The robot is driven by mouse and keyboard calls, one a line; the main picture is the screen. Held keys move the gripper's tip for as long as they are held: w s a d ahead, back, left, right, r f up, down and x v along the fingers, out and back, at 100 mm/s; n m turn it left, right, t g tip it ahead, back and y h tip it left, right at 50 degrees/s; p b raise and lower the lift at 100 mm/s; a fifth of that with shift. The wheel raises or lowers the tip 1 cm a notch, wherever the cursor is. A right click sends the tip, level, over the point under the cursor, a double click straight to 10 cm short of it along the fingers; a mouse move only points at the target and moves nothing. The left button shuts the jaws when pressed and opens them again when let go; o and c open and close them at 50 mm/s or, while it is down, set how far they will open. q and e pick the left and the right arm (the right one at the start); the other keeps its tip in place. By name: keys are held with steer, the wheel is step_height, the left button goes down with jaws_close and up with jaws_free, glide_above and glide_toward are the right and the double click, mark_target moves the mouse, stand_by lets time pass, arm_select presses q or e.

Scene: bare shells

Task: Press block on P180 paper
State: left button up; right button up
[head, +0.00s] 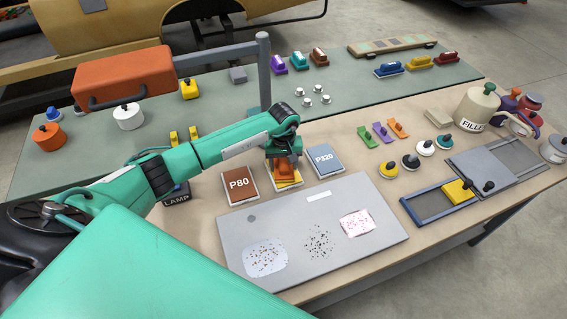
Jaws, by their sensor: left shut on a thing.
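My left gripper (284,160) points down and is shut on an orange block (286,172). The block is over a yellow-orange sheet (291,184) on a pale pad, between the brown P80 paper (239,186) and the blue-grey P320 paper (324,160). The block and gripper hide most of this sheet, and its label cannot be read. The block looks very close to the sheet; I cannot tell whether they touch. My right gripper is not in view.
A grey panel (380,235) with speckled patches lies in front of the papers. A grey post (264,70) stands close behind my left gripper. Small coloured blocks (381,132), round pads (411,162) and a blue-framed tray (432,206) lie to the right.

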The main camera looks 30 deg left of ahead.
mark_target(283, 159)
arm_select(q)
steer(key=shift+r+p, duration=1.05)
steer(key=shift+r, duration=2.35)
